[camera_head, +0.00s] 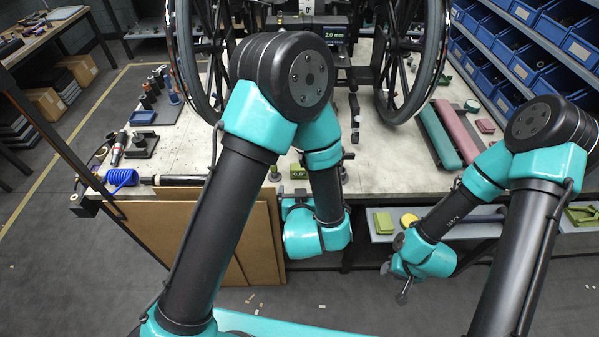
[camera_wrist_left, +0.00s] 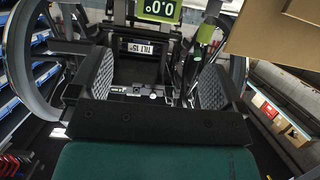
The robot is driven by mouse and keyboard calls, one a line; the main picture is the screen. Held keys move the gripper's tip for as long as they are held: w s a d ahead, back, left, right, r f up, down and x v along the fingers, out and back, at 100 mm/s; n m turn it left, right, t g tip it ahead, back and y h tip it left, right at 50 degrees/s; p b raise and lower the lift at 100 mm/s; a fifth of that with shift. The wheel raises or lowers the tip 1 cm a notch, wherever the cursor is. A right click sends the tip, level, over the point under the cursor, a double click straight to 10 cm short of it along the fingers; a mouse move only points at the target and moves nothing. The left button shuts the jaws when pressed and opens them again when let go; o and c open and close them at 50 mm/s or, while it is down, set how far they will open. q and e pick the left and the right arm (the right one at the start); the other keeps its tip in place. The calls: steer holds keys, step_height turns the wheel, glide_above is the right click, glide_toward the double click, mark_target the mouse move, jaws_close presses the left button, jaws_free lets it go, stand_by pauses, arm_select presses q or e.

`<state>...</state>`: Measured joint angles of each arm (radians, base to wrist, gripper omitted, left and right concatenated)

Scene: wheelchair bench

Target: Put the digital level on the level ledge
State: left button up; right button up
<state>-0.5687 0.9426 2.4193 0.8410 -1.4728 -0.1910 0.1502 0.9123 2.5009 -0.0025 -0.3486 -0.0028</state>
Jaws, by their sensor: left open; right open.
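The digital level (camera_head: 298,171) is a small green box reading 0.0° near the front edge of the bench. In the left wrist view it shows upside down at the top edge (camera_wrist_left: 160,8). My left gripper (camera_head: 309,176) is open, partly hidden behind its wrist, with a finger on either side of the level. In the left wrist view its grey textured pads stand wide apart (camera_wrist_left: 155,82) with nothing gripped. My right gripper (camera_head: 398,268) is open and empty in front of the bench at the right. I cannot tell the level ledge for certain; a label reading TILT 15 (camera_wrist_left: 140,48) shows on the wheelchair frame.
The wheelchair (camera_head: 410,60) stands on the bench (camera_head: 200,140) with large wheels on both sides. Teal and pink pads (camera_head: 440,135) lie at the right. Tools and a blue coiled hose (camera_head: 121,178) lie at the left. A low front shelf (camera_head: 380,237) holds small items.

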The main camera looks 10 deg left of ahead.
arm_select(q)
steer(key=s, duration=0.1)
steer(key=s+f+t, duration=0.1)
steer(key=s, duration=0.1)
steer(key=s+f+t, duration=0.1)
steer(key=shift+s+d, duration=0.25)
steer(key=shift+d, duration=0.15)
glide_toward(300, 179)
steer(key=w+r, duration=0.1)
steer(key=w, duration=0.1)
steer(key=w+a, duration=0.1)
steer(key=w, duration=0.1)
steer(key=w+r, duration=0.1)
steer(key=w, duration=0.1)
steer(key=shift+w+a+r, duration=0.15)
steer(key=shift+w+r, duration=0.05)
steer(key=shift+r, duration=0.1)
steer(key=shift+x, duration=2.6)
